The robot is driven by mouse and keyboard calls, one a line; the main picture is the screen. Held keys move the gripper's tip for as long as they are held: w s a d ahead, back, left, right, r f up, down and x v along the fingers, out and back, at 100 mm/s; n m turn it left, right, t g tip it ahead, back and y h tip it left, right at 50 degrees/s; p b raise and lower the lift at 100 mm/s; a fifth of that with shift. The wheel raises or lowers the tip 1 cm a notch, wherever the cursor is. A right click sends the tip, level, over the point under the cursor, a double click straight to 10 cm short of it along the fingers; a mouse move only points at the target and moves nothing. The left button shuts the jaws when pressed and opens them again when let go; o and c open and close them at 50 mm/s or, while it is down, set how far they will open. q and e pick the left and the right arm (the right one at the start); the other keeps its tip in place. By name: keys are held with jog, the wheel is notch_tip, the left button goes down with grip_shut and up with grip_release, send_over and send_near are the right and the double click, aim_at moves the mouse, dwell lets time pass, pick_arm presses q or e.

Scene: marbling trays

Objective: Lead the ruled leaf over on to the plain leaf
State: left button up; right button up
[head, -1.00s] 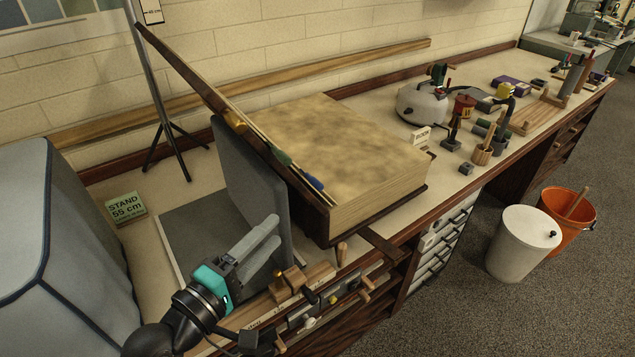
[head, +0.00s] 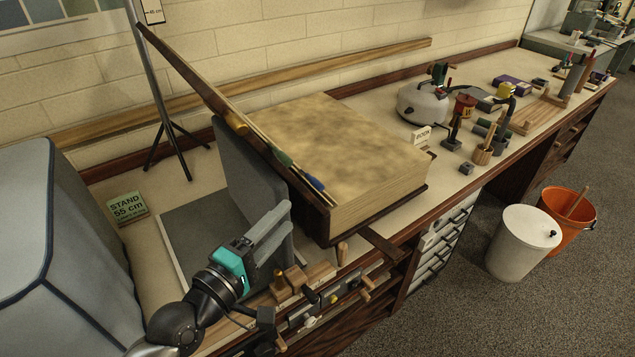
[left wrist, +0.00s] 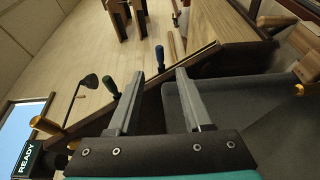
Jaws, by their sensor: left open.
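A very thick book (head: 385,185) lies on the bench, its broad mottled tan page face up; I see no ruling on it. A dark-edged leaf or board (head: 190,82) stands steeply tilted along the book's left side, seen nearly edge-on. It carries a yellow-brown tab, a green tab (head: 283,158) and a blue tab (head: 313,183). I cannot tell which leaf is ruled. My left gripper (head: 287,215) is open and empty, in front of the grey upright panel (head: 255,180), left of the tabs. In the left wrist view a blue handle (left wrist: 160,58) shows beyond the open fingers (left wrist: 165,72), with a green handle (left wrist: 112,85) left of it.
Wooden knobs and fittings (head: 300,280) line the bench's front edge near my arm. A grey kettle-like pot (head: 420,102) and small tools stand right of the book. Bins are on the floor.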

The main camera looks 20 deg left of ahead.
aim_at(317, 181)
pick_arm(q)
jog(key=shift+p+x, duration=0.35)
jog(key=shift+x, duration=5.5)
jog(key=shift+d, duration=0.1)
grip_shut()
jog(key=shift+f, duration=0.1)
